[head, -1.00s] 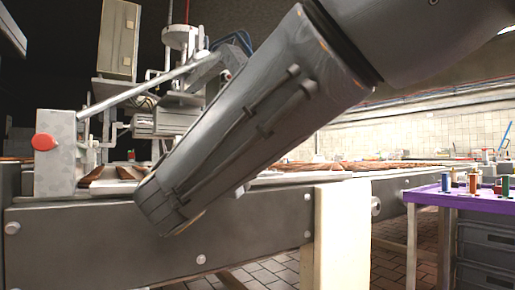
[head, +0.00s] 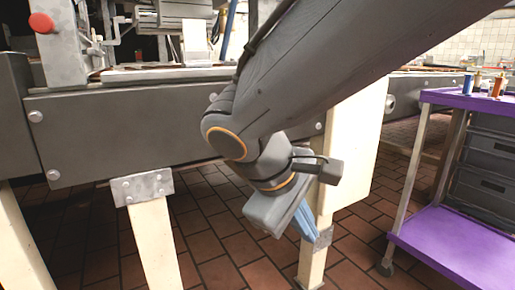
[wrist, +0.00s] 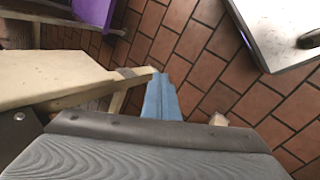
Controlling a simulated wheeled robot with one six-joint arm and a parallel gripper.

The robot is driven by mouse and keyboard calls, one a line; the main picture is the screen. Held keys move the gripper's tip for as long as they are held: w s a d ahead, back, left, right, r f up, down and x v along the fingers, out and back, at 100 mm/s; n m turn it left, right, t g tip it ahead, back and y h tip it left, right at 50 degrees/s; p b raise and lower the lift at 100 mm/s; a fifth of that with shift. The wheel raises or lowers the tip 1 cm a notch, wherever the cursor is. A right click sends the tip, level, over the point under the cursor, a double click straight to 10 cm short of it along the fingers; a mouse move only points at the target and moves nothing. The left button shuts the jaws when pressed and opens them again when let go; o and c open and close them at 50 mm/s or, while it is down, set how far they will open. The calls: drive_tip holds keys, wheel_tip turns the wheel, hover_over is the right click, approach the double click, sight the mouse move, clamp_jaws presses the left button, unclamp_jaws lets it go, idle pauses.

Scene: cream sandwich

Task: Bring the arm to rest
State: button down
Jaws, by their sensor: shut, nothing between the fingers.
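My arm reaches down across the head view from the upper right. My gripper (head: 306,224) hangs at its lower end, with blue fingers pointing down and a little right. In the wrist view the blue fingers (wrist: 160,98) lie together over the tiled floor. They are shut with nothing between them. In the head view the gripper is in front of a cream leg of the conveyor machine, overlapping it; I cannot tell the exact gap.
The grey conveyor frame (head: 120,130) with its red button (head: 41,23) stands behind my arm. A purple cart (head: 450,250) with several small bottles on top stands at the right. Brown floor tiles (head: 225,250) are clear below the gripper.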

drive_tip(key=s+a+f+m+g+y, duration=0.35)
drive_tip(key=s+a+f+y, duration=0.3)
drive_tip(key=s+a, duration=0.45)
drive_tip(key=d+r+m+p, duration=0.3)
drive_tip(key=d+r+p, duration=0.7)
drive_tip(key=r+p, duration=0.4)
drive_tip(key=d+r+m+h+p, duration=0.1)
drive_tip(key=d+r+m+p, duration=0.2)
drive_tip(key=d+r+p, duration=0.8)
wheel_tip(320, 180, up, 4)
drive_tip(key=p, duration=1.2)
drive_tip(key=shift+s+d+f, duration=0.2)
drive_tip(key=shift+s+d, duration=0.05)
drive_tip(key=shift+h, duration=0.25)
